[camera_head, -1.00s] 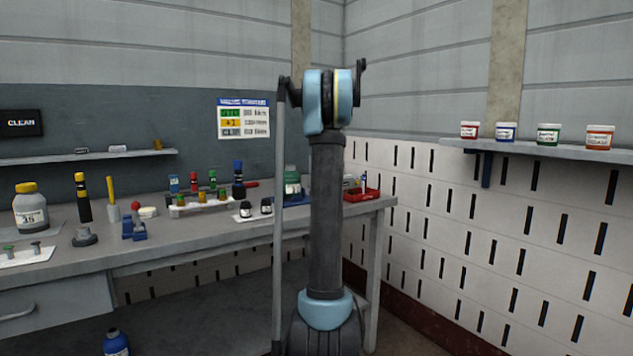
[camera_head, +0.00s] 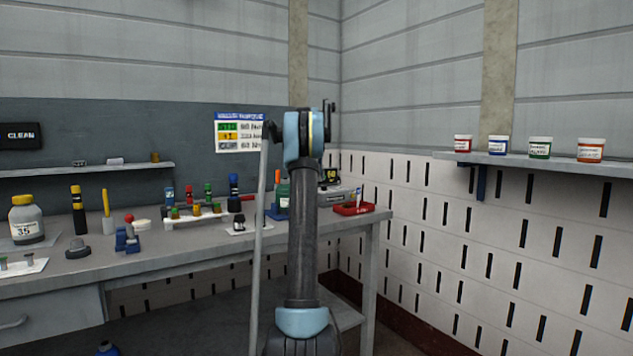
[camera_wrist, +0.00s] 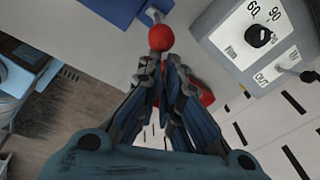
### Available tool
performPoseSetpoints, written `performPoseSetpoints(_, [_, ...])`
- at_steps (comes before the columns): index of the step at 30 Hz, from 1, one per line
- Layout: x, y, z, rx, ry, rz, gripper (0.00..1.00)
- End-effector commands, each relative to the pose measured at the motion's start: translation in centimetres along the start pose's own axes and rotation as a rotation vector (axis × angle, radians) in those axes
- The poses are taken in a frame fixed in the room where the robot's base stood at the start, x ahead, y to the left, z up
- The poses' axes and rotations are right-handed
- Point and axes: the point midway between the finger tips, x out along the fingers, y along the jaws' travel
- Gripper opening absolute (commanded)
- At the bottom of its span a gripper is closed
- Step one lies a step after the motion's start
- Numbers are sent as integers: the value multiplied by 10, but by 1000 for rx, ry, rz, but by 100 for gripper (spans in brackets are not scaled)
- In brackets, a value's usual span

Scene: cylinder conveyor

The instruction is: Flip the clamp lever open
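In the wrist view a blue block (camera_wrist: 105,8) at the top edge bears a short grey lever (camera_wrist: 152,13) ending in a red ball (camera_wrist: 161,38). My gripper (camera_wrist: 161,62) points at the ball, its fingertips just below it in the picture. The fingertips are close together with a narrow gap; whether they touch the ball is unclear, and nothing is seen held between them. In the head view a small blue clamp-like piece (camera_head: 127,240) with a red ball stands on the bench at left. My arm hides part of the bench, and my fingers are not visible there.
A grey dial box (camera_wrist: 255,40) is close on the right in the wrist view. In the head view a red tray (camera_head: 372,209) lies near the bench's right end. A rack of coloured pieces (camera_head: 195,215) stands left of my arm.

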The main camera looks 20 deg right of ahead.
Motion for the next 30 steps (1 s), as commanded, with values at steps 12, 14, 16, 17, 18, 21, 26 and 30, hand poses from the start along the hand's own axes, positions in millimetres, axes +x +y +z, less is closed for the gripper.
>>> performPoseSetpoints(12, [-2,0,14,-7,-15,-4,0])
performPoseSetpoints(14, [-2,0,15,-7,-15,-4,0])
performPoseSetpoints(16, [-2,0,15,-7,-15,-4,0])
performPoseSetpoints(17, [-2,0,15,-8,-15,-4,0])
performPoseSetpoints(18, [-2,0,15,-8,-15,-4,0])
performPoseSetpoints(21, [-2,0,14,-7,-15,-4,0])
performPoseSetpoints(26, [-2,-2,4,-6,-14,-3,0])
performPoseSetpoints(30, [0,-7,-16,-4,-7,-2,0])
